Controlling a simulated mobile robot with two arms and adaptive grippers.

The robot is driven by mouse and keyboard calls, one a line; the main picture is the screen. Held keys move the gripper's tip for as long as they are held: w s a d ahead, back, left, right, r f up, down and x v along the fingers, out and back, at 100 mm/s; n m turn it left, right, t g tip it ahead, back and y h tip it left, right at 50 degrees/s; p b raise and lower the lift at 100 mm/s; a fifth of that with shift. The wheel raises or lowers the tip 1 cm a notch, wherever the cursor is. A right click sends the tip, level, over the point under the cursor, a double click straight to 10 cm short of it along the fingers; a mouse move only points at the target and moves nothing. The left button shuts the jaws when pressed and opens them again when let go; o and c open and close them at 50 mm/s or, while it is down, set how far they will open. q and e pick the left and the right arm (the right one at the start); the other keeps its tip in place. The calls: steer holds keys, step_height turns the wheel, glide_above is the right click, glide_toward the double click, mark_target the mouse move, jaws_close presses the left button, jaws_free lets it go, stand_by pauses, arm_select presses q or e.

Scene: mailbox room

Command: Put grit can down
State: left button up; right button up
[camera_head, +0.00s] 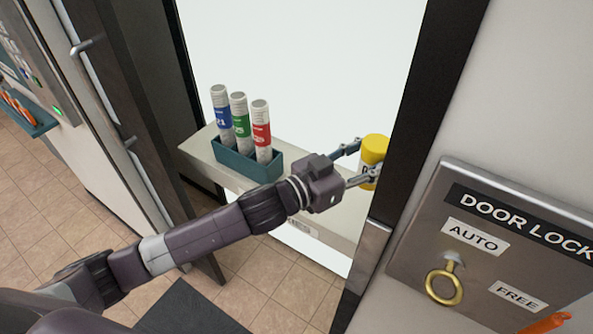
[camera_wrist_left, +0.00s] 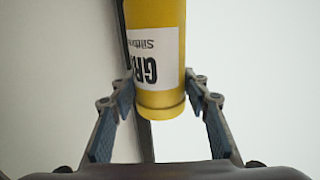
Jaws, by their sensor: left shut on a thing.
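The grit can (camera_head: 374,149) is a yellow cylinder with a white label, at the right end of the pale ledge (camera_head: 335,215) in the head view. My left gripper (camera_head: 364,163) is shut on it, with a finger on each side. In the left wrist view the can (camera_wrist_left: 158,95) stands between the two blue-padded fingers (camera_wrist_left: 160,88), its label upside down in the picture. I cannot tell whether the can's base touches the ledge; part of it is hidden behind the fingers. My right gripper is not in view.
A teal holder (camera_head: 240,164) on the ledge's left part carries three tubes with blue, green and red labels. A dark door frame (camera_head: 410,120) rises close to the can's right. A metal DOOR LOCK panel (camera_head: 410,235) with a brass ring (camera_head: 444,287) is at right.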

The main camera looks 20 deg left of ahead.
arm_select(q)
steer(key=w+a+r, duration=0.1)
steer(key=w+a, duration=0.1)
steer(key=w, duration=0.2)
steer(key=shift+a+f+b, duration=0.2)
steer(key=shift+f+b, duration=0.2)
steer(key=shift+f, duration=9.1)
steer(key=shift+s, duration=0.1)
steer(key=shift+f, duration=0.15)
steer(key=o, duration=1.5)
steer(key=shift+o, duration=0.4)
